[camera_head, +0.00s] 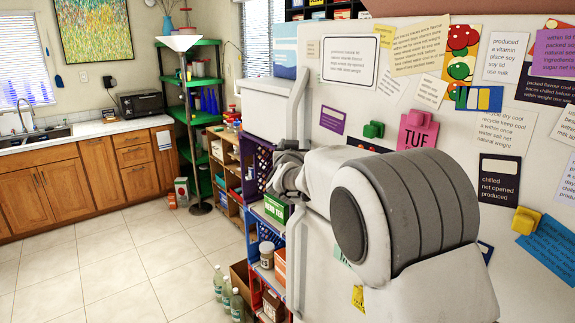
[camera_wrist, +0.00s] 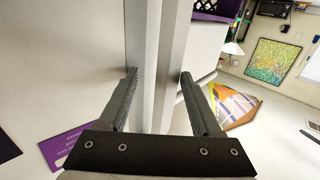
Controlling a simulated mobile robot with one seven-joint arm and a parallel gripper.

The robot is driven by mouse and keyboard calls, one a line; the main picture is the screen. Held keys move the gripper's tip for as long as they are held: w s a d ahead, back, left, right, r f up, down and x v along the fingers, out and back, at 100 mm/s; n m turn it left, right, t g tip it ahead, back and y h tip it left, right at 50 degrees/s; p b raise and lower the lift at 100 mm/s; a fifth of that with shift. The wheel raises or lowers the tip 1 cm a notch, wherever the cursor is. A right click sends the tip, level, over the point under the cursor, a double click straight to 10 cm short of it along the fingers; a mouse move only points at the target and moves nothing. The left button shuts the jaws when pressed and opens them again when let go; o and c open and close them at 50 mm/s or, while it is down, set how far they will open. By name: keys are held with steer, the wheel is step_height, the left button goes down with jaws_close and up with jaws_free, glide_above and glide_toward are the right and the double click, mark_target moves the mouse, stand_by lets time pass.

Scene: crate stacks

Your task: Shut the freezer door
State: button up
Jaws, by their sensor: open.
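The white door (camera_head: 345,107) of the fridge-freezer fills the right of the head view, covered with notes and magnets. A long upright handle (camera_head: 298,95) runs along its left edge. My gripper (camera_head: 285,175) is at that edge, partly hidden by my arm. In the wrist view, my gripper (camera_wrist: 158,75) is open, with one finger on each side of the upright white handle bar (camera_wrist: 170,60). Contact is not clear. The door face (camera_wrist: 65,75) lies to the left there. How far the door stands open cannot be told.
Stacked crates (camera_head: 262,210) with goods stand just left of the door edge. Several bottles (camera_head: 226,295) stand on the floor beside them. A green shelf (camera_head: 203,115) and lamp stand farther back. The tiled floor (camera_head: 120,260) at left is clear.

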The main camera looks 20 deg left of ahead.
steer(key=s+d+b, duration=0.2)
steer(key=s, duration=1.3)
steer(key=shift+s+b, duration=0.25)
steer(key=shift+b, duration=0.15)
steer(key=shift+d, duration=0.1)
steer(key=s+d+f+n+g+y, duration=0.15)
steer(key=s+d+g, duration=0.5)
steer(key=d, duration=0.75)
steer(key=s+d+f+m+g+h, duration=0.1)
steer(key=s+d+f+g+h, duration=0.1)
steer(key=s+d+f, duration=0.3)
steer(key=s+d+f+m+g+h, duration=0.2)
steer(key=s+d+f, duration=0.3)
steer(key=s+d, duration=0.7)
steer(key=s+g, duration=0.1)
steer(key=s, duration=0.4)
steer(key=shift+s+d+f+g+h, duration=0.3)
steer(key=shift+s+g+h, duration=0.05)
steer(key=shift+m, duration=0.25)
stand_by(1.8)
